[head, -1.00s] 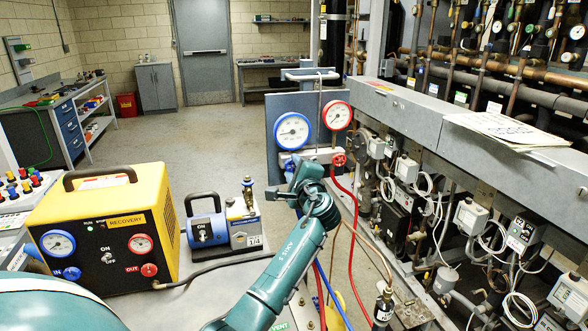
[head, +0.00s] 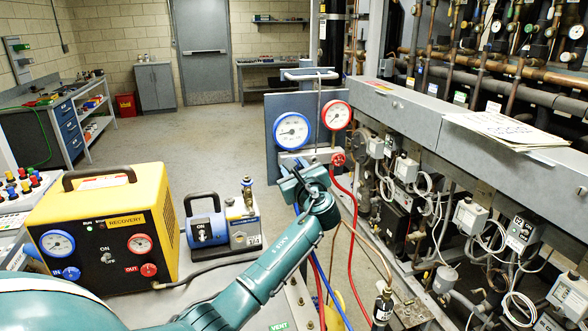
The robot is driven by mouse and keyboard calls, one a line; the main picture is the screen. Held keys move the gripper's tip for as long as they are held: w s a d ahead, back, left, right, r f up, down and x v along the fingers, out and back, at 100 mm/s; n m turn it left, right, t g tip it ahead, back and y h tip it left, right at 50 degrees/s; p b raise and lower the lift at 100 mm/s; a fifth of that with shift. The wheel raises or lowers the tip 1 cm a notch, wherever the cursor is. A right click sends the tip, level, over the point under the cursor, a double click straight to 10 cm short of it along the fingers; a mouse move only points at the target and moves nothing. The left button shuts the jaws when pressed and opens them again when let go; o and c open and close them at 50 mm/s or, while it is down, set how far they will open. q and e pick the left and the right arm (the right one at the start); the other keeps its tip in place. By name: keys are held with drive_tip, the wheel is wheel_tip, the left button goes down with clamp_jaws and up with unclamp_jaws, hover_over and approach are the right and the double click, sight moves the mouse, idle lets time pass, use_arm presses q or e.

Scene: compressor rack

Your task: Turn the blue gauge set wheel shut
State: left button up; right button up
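The gauge set hangs on a grey panel (head: 272,113), with a blue-rimmed gauge (head: 292,131), a red-rimmed gauge (head: 337,115) and a red wheel (head: 338,159) at its lower right. The blue wheel, at the manifold's lower left, is mostly or wholly hidden behind my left gripper (head: 287,177). My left arm comes in from the bottom left, and its gripper is at the manifold's lower left. The fingers are dark and overlapped by the wrist, so I cannot tell whether they are open or touch the wheel. My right gripper is not in view.
Red and blue hoses hang below the gauges, with the red hose (head: 352,240) beside my wrist. A yellow recovery unit (head: 105,215) and a blue vacuum pump (head: 207,228) stand at left. The compressor rack's grey beam (head: 430,110) runs along the right.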

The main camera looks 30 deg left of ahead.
use_arm(q)
drive_tip(key=shift+m, duration=1)
drive_tip(key=o, duration=1)
drive_tip(key=shift+d, duration=0.1)
drive_tip(key=b+v, duration=0.1)
drive_tip(key=v, duration=1.2)
drive_tip(key=shift+b, duration=0.4)
drive_tip(key=shift+f, duration=0.1)
